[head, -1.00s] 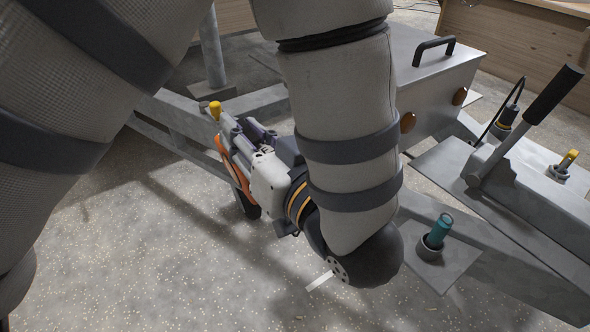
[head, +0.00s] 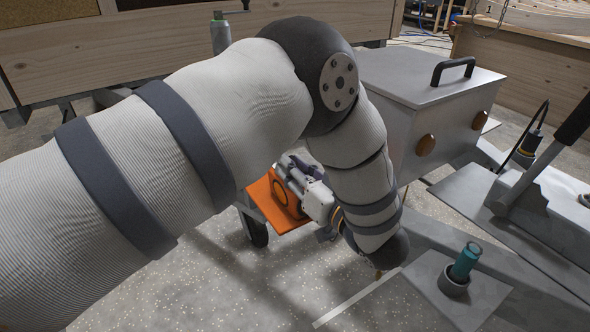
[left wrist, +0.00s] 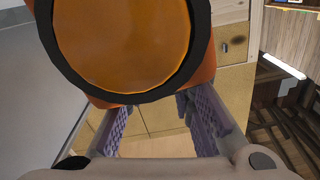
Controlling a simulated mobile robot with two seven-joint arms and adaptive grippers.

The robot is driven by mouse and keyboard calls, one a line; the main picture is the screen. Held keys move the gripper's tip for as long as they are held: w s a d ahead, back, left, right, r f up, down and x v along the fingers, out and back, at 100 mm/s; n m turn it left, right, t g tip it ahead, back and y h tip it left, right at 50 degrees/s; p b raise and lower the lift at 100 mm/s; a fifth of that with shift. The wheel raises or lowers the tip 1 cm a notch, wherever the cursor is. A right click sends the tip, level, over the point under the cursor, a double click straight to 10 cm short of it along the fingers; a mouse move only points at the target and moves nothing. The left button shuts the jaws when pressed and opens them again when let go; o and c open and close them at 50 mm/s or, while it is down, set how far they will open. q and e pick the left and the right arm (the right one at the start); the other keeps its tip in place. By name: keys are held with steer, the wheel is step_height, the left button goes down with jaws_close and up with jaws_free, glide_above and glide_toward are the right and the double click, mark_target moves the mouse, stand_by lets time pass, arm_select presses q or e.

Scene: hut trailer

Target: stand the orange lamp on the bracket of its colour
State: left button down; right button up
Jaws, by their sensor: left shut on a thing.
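The orange lamp has a round amber lens (left wrist: 125,40) in a black rim. In the head view its orange housing (head: 270,208) shows with a dark ring, low beside the trailer frame. My left gripper (head: 292,180) is shut on it. In the left wrist view the purple-padded fingers of the gripper (left wrist: 152,112) are on both sides of the lower edge of the housing. My left forearm covers much of the head view. I cannot make out an orange bracket. My right gripper does not show.
A pale box (head: 430,95) with a black handle and round amber lights stands right of my wrist. A teal cylinder (head: 466,262) stands in a grey socket on a plate at lower right. A grey lever mechanism (head: 540,200) is farther right. A wooden wall (head: 130,45) is behind. Speckled floor is open at lower left.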

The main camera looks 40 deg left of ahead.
arm_select(q)
steer(key=c, duration=1.1)
jaws_free()
steer(key=shift+f, duration=0.15)
steer(key=shift+s, duration=0.1)
steer(key=v, duration=1.2)
